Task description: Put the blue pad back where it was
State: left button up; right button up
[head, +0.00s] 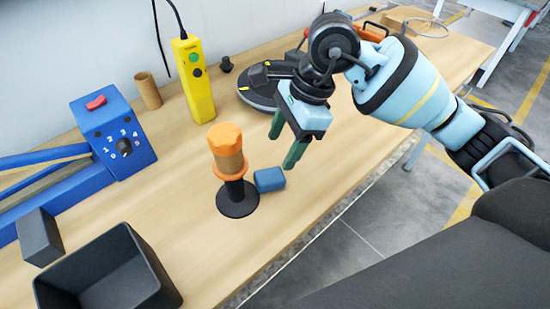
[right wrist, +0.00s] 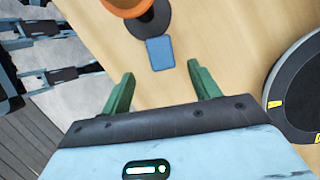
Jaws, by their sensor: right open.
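The blue pad (head: 269,180) lies on the wooden table, close beside the black round base (head: 238,200) of a stand that carries an orange and brown spool (head: 227,150). In the right wrist view the blue pad (right wrist: 160,53) sits ahead of the fingers, at the edge of the black base (right wrist: 150,20). My right gripper (head: 285,150) has green fingers. It is open and empty, above the table and to the upper right of the pad; its fingers also show apart in the right wrist view (right wrist: 160,85). My left gripper is not in view.
A black bin (head: 105,270), a dark grey block (head: 39,238) and a blue box with a red switch (head: 112,135) stand at the left. A yellow pendant (head: 194,80) and a dark round disc (head: 262,85) are at the back. The table's front edge runs just right of the pad.

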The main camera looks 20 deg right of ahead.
jog(key=shift+v, duration=2.1)
